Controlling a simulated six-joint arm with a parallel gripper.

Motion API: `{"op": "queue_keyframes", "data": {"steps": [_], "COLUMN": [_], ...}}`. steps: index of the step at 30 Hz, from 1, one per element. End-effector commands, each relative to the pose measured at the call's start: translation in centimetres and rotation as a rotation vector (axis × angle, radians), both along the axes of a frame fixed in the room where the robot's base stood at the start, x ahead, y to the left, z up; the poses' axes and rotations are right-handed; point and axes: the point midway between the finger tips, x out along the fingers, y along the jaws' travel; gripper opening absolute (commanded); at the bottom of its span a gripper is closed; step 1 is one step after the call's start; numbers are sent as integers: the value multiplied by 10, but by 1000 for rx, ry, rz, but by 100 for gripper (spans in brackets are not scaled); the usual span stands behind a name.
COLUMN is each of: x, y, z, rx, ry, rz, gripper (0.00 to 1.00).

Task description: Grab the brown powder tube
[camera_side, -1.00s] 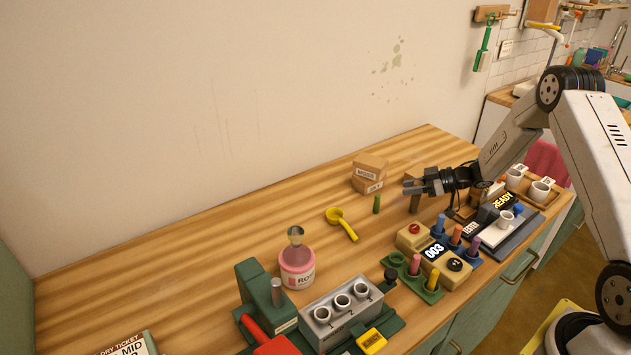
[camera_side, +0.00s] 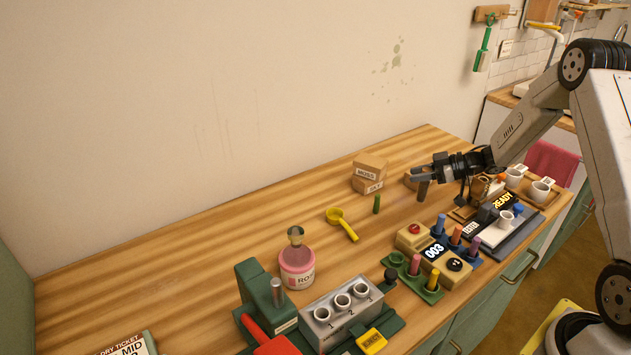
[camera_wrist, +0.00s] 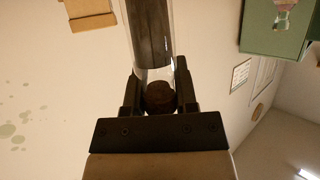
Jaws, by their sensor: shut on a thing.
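The tube's lower end looks clear of the wood in the side view, but the exact gap is hard to judge.
Cardboard boxes (camera_side: 368,175) stand behind and left of the tube. A green tube (camera_side: 376,204) stands alone on the table. Coloured tubes (camera_side: 415,266) stand around the 003 device (camera_side: 434,250). A yellow scoop (camera_side: 341,222) lies left, with free wood around it.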

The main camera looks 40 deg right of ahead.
Motion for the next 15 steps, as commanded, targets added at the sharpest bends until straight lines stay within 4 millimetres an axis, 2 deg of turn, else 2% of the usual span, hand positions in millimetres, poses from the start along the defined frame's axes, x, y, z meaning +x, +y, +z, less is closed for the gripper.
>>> {"op": "queue_keyframes", "data": {"steps": [8, 15], "x": [-30, -69], "y": [9, 21], "z": [38, 55], "rx": [-3, 0], "ry": [-2, -2], "rz": [-1, -3], "gripper": [0, 0]}}
